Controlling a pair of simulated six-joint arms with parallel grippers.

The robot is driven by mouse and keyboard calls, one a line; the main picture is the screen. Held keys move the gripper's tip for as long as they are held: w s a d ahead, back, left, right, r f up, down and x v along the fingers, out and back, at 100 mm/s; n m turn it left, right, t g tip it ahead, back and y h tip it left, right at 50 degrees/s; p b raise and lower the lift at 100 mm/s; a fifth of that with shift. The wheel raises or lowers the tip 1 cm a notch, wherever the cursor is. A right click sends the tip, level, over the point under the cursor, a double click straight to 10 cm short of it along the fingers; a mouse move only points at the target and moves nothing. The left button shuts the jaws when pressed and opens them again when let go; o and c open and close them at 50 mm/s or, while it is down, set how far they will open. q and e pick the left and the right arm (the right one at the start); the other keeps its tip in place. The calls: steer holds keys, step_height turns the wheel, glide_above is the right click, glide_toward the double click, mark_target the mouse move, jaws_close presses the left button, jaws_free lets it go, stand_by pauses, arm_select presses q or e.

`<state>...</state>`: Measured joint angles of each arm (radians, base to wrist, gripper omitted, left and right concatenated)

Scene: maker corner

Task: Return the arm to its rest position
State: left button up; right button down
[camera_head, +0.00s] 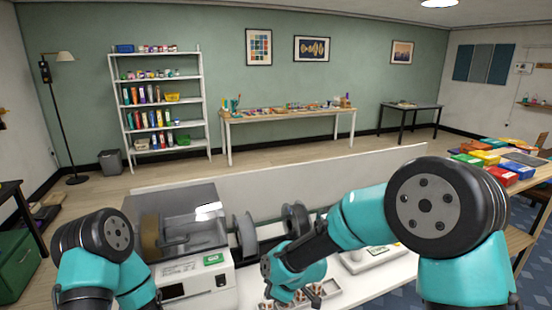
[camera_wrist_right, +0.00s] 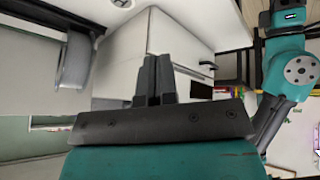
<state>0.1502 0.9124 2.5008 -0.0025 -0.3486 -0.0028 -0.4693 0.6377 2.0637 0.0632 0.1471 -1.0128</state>
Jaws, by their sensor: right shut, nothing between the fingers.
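My right gripper (camera_wrist_right: 158,66) shows in the right wrist view with its two dark fingers together and nothing between them. In the head view my right arm reaches in from the right over the white worktable (camera_head: 385,284), its wrist above a tray (camera_head: 327,291) of small parts; its fingertips are not clear there. My left arm shows at the lower left of the head view, but its gripper is out of sight.
A white machine (camera_head: 190,285) with a clear lid stands left of my right wrist, with spools (camera_head: 245,235) beside it. A flat white device (camera_head: 372,257) lies behind my right forearm. A low white panel (camera_head: 290,170) closes the table's back. Coloured bins (camera_head: 490,157) stand at the right.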

steer(key=s+d+f+m+g+h, duration=0.1)
steer(key=s+d+f+m, duration=0.25)
steer(key=d+f, duration=0.35)
steer(key=s+d+f+m, duration=0.2)
steer(key=d+f+m, duration=0.35)
steer(key=f, duration=0.25)
steer(key=s+d+f+m+g, duration=0.1)
steer(key=s+d+f+m, duration=0.7)
steer(key=s, duration=0.5)
steer(key=d+f, duration=0.2)
steer(key=d, duration=0.1)
steer(key=shift+s+d+m+h, duration=0.25)
steer(key=shift+s+m+h, duration=0.05)
steer(key=shift+h, duration=0.1)
